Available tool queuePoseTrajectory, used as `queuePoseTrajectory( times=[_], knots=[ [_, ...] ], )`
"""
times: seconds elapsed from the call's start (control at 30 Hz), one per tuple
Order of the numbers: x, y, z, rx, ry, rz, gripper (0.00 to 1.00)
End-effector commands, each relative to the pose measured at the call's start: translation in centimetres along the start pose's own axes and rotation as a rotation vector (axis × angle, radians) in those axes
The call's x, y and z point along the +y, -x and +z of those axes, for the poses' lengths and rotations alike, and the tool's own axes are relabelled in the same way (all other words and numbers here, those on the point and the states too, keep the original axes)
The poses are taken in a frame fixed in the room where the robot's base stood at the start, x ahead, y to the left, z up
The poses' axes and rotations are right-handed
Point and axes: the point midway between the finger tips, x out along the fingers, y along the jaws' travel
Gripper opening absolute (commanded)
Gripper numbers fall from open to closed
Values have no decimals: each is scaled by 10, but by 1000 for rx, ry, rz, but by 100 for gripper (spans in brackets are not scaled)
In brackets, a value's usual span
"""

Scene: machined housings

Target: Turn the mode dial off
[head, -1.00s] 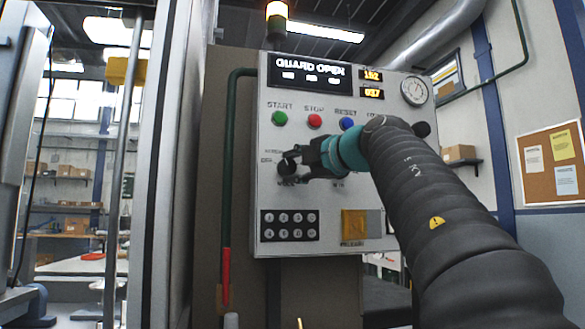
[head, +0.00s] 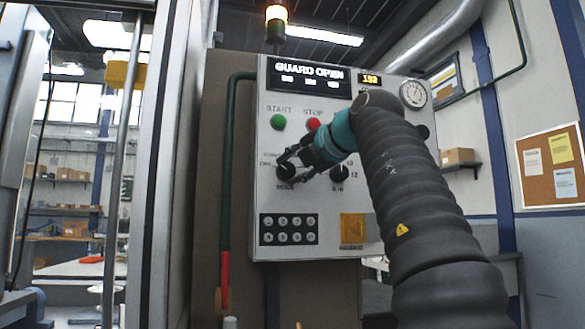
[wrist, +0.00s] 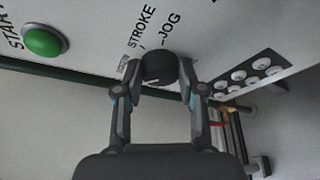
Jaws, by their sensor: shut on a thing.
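The mode dial (head: 285,171) is a round black knob on the lower left of the grey control panel (head: 262,225). In the wrist view the dial (wrist: 161,67) sits between the two fingertips, beside printed words that read STROKE and JOG. My gripper (head: 293,161) reaches down to it from the upper right and is shut on it. The gripper also shows in the wrist view (wrist: 160,72), one finger on each side of the knob. The fingers and arm cover part of the panel, and the dial's exact setting is hard to read.
A second black dial (head: 339,173) is close to the right of my gripper. The green START button (head: 278,122) and red STOP button (head: 313,124) are above. A keypad (head: 289,229) and a yellow square (head: 353,228) lie below. A green pipe (head: 229,160) runs along the panel's left side.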

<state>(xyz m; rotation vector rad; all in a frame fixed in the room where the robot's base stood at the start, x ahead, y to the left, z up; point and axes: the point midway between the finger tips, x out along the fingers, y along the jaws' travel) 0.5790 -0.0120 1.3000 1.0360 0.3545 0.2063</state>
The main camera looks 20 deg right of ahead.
Motion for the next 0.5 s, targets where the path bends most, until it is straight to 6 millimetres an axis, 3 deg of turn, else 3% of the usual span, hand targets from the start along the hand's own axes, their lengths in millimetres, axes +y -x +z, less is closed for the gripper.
queuePoseTrajectory(
  times=[0.3,0.33,0.4,0.5],
  knots=[
    [-1,-1,-1,5,0,-3,4],
    [-1,-1,-1,5,0,-3,44],
    [-1,-1,-1,4,0,-3,62],
    [-1,-1,-1,3,0,-2,65]
  ],
)
